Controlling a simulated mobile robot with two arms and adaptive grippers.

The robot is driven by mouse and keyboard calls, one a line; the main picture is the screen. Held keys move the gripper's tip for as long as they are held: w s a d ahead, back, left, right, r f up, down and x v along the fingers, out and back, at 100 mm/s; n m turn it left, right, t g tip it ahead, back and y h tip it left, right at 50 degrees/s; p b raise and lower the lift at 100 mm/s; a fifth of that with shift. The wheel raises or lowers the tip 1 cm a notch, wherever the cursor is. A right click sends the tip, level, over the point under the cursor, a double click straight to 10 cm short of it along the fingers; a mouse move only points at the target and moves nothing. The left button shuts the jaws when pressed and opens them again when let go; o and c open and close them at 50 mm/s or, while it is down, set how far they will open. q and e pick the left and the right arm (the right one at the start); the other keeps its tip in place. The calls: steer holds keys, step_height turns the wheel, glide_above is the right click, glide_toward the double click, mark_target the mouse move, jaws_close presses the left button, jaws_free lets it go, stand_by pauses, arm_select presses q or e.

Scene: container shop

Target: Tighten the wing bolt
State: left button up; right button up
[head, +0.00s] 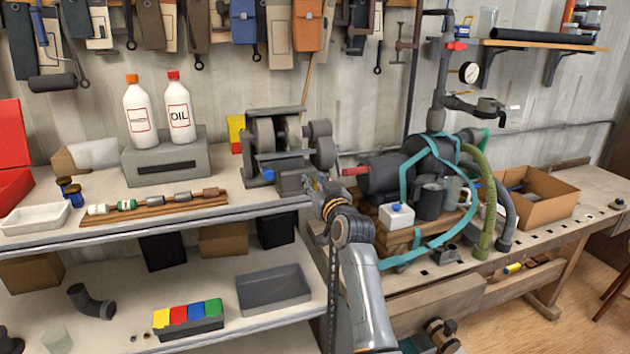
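A grey bench machine (277,135) with round drums stands at the right end of the upper left shelf. A small blue part (268,174) shows low on its front, beside a grey block (290,182). I cannot make out for sure which part is the wing bolt. My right gripper (314,184) is at the right side of the grey block, at the shelf's end. Its fingertips are small and partly lost against the machine, so I cannot tell whether they touch it or are open or shut. My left gripper is not in view.
Right of my arm, a pump (385,175) with teal straps and hoses crowds the wooden bench. A white box with a blue cap (396,217) stands before it. Two white bottles (179,108) stand on a grey box (165,168) at left. A cardboard box (545,205) sits right.

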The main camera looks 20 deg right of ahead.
jaws_close()
steer(key=shift+d+m, duration=0.1)
steer(key=shift+m, duration=0.2)
steer(key=m+p, duration=0.1)
steer(key=m, duration=0.2)
steer(key=shift+d, duration=0.2)
steer(key=m+p, duration=0.1)
steer(key=m, duration=0.1)
steer(key=m+p, duration=0.1)
steer(key=m, duration=0.1)
steer(key=shift+d+f, duration=0.1)
steer(key=shift+d, duration=0.25)
steer(key=m, duration=0.2)
steer(key=m+p, duration=0.1)
steer(key=m, duration=0.2)
steer(key=shift+d+f+m+p, duration=0.3)
steer(key=shift+f+m+p, duration=0.05)
steer(key=shift+f+m, duration=0.05)
steer(key=shift+f+m+p, duration=0.25)
steer(key=shift+m+p, duration=0.05)
steer(key=shift+m, duration=0.85)
steer(key=shift+f+m+p, duration=0.2)
steer(key=shift+m+p, duration=0.1)
steer(key=shift+m, duration=0.85)
